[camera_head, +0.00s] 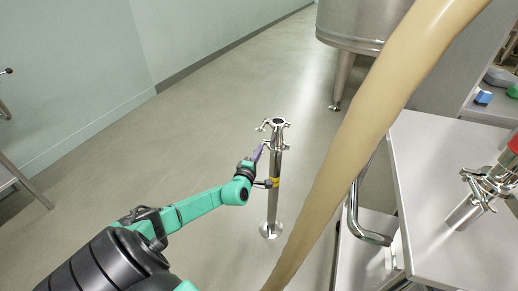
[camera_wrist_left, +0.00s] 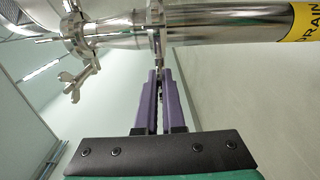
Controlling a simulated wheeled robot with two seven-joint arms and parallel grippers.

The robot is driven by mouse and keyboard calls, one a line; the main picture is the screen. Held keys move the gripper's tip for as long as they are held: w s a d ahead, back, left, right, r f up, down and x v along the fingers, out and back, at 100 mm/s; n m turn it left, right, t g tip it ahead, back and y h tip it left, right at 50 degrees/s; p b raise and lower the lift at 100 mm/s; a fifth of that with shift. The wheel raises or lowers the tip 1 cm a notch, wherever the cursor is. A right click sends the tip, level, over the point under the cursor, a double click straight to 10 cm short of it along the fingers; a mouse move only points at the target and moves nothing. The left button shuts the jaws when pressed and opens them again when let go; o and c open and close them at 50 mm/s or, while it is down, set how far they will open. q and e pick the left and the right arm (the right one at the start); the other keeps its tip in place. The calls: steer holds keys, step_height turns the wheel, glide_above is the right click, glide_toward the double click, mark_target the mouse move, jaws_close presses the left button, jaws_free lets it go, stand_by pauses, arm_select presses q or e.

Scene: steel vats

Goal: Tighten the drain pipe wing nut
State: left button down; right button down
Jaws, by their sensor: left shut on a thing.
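The steel drain pipe (camera_head: 273,185) stands upright from the floor, with a yellow band. In the left wrist view the pipe (camera_wrist_left: 225,25) lies across the top, with a yellow label reading "DRAIN". A clamp with a wing nut (camera_wrist_left: 77,82) shows at its left end. A second, narrow clamp (camera_wrist_left: 157,38) sits around the pipe further right. My left gripper (camera_head: 260,150) is beside the pipe's upper part. Its purple fingers (camera_wrist_left: 159,82) are shut on a small metal part below the narrow clamp, apparently its wing nut, mostly hidden between them. My right gripper is out of view.
A thick beige hose (camera_head: 365,130) crosses the head view in front. A steel vat (camera_head: 355,25) stands behind. A steel cart (camera_head: 450,165) at the right carries a clamped pipe fitting (camera_head: 480,190). The floor left of the pipe is clear.

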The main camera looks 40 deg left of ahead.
arm_select(q)
steer(key=shift+m+p, duration=0.45)
steer(key=shift+m, duration=0.75)
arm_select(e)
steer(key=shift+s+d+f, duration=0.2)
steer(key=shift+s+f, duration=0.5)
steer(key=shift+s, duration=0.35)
arm_select(q)
steer(key=c, duration=1)
jaws_free()
